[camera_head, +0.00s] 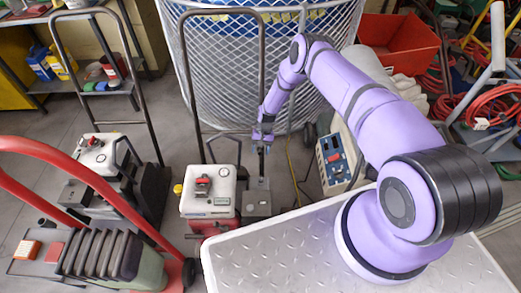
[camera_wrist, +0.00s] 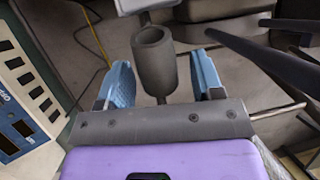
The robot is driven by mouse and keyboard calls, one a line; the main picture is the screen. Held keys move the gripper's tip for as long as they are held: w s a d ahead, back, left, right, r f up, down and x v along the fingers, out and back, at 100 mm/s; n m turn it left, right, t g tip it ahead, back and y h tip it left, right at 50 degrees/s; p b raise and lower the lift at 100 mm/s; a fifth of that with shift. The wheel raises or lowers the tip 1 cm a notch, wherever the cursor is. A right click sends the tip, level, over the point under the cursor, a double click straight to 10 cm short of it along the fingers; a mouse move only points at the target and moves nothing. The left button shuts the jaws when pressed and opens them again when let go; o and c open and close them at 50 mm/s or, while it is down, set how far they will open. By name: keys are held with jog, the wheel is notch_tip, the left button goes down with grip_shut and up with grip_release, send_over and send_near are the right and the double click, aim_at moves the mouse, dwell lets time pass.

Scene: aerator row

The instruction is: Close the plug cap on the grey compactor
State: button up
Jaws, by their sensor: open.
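The machine below my gripper has a white top (camera_head: 209,190), a grey metal block (camera_head: 257,198) beside it and a tall grey loop handle (camera_head: 262,70); I take it as the compactor, but cannot be sure. My gripper (camera_head: 262,145) hangs over that grey block, pointing down. In the wrist view its two blue fingers (camera_wrist: 160,72) are spread apart. A dark grey hollow cylinder (camera_wrist: 154,55) on a thin stem shows between them, with space on both sides; it may be the plug cap, but I cannot tell. Whether a cap is open or closed cannot be made out.
A similar white-topped machine (camera_head: 95,153) stands at left. A red-handled machine (camera_head: 110,255) is at front left. A control box (camera_head: 333,160) stands close on the right, also in the wrist view (camera_wrist: 22,100). A mesh cage (camera_head: 240,75) is behind.

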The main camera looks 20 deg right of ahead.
grip_shut()
jog(key=shift+s, duration=0.1)
jog(key=shift+s+a+r+t+h, duration=0.15)
jog(key=shift+s+r+t+h, duration=0.2)
jog(key=shift+t, duration=0.35)
jog(key=shift+s+a+r+t+h, duration=0.15)
jog(key=shift+s+t, duration=0.25)
jog(key=shift+t, duration=0.3)
jog(key=s+t, duration=0.1)
jog(key=t, duration=0.1)
jog(key=s+t+h, duration=0.1)
jog(key=t, duration=0.1)
jog(key=shift+s+a+n, duration=0.25)
jog(key=shift+a+n, duration=0.15)
jog(key=shift+s+a+f+n+t+h, duration=0.1)
jog(key=shift+s+a+f+t+h, duration=0.35)
jog(key=shift+t, duration=0.75)
jog(key=shift+s+d+f+n+t+h, duration=0.1)
jog(key=shift+s+t+h, duration=0.2)
jog(key=shift+s+t, duration=0.7)
jog(key=shift+s+a+f+n+t+h, duration=0.15)
jog(key=shift+s+t+h, duration=0.25)
jog(key=shift+t, duration=1)
jog(key=shift+f, duration=0.1)
